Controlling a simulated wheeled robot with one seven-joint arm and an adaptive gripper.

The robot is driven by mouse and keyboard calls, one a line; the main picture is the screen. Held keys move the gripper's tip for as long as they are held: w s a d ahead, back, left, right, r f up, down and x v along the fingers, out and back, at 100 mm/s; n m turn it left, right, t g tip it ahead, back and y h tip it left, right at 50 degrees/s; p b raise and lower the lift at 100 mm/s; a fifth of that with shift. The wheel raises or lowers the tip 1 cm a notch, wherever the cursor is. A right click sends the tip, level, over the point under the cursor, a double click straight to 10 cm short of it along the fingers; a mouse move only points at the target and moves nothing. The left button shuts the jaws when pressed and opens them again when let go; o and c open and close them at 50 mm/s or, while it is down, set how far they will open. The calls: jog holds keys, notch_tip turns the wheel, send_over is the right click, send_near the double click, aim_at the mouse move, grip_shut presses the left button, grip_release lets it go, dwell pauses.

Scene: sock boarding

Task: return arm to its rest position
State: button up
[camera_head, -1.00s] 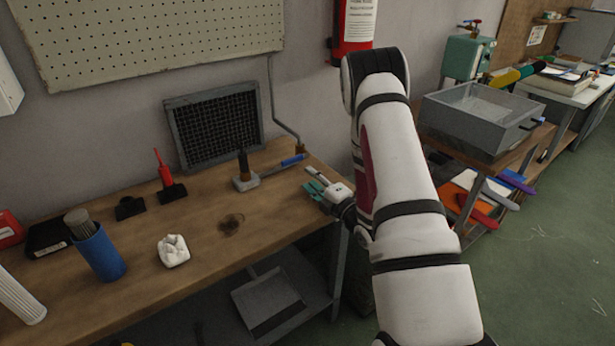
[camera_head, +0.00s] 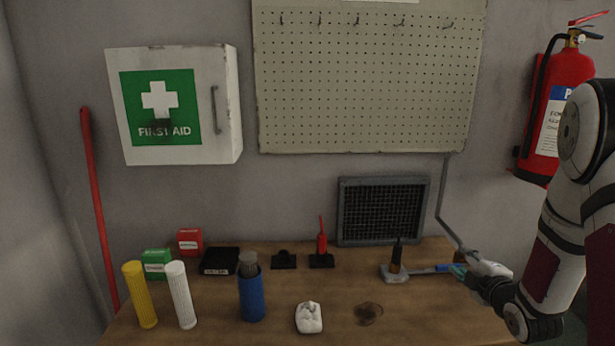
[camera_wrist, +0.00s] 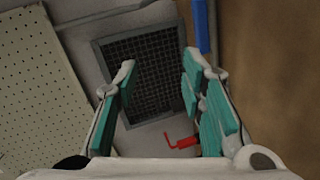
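My arm comes in at the right edge of the head view, bent with its elbow high. My gripper (camera_head: 468,271) is over the right end of the wooden workbench (camera_head: 340,284), near a blue-handled tool (camera_head: 448,268). In the wrist view my gripper (camera_wrist: 158,85) shows its two teal-padded fingers spread apart with nothing between them. Behind the gap is the dark wall grille (camera_wrist: 140,70). Whether any finger touches the bench is hidden in the head view.
A fire extinguisher (camera_head: 560,95) hangs beside my arm. A first aid cabinet (camera_head: 225,105) hangs at left.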

jog(key=s+a+r+m+g+h+p, duration=0.1)
jog(key=s+a+r+m+g, duration=0.1)
jog(key=s+a+r+m, duration=0.45)
jog(key=s+a+r+m+g+h+p, duration=0.1)
jog(key=s+r+m+g, duration=0.2)
jog(key=r, duration=0.6)
jog(key=s+a+r+m+g+y+p, duration=0.1)
jog(key=s+a, duration=0.3)
jog(key=s, duration=0.6)
jog(key=s+a+r+m+g+y+p, duration=0.1)
jog(key=s+a+r+m+g, duration=0.1)
jog(key=s, duration=0.8)
jog(key=s+a+r+m+g, duration=0.2)
jog(key=s+a, duration=0.4)
jog(key=s, duration=0.4)
jog(key=shift+a+r+m+g+y+p, duration=0.15)
jog(key=shift+a+m+g+y+p, duration=0.05)
jog(key=shift+m+g+y+p, duration=0.2)
